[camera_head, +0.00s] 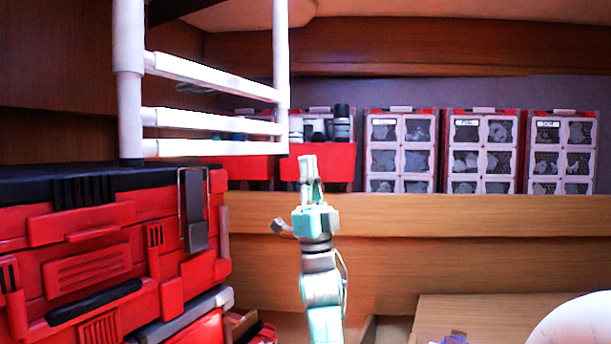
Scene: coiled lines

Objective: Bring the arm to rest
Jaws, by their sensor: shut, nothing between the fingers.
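My gripper (308,160) is in the middle of the head view, at the end of my pale teal and grey arm. The arm rises from the bottom edge and the gripper points upward. Its fingers are together with nothing between them. The gripper appears in front of the red bins on the back shelf; I cannot tell how far it is from them.
A large red case (95,262) fills the left. A white pipe rack (205,147) stands above it. Several red-framed boxes (400,158) line the wooden back shelf (450,215). A wooden surface (490,312) and a white rounded thing (580,325) are at lower right.

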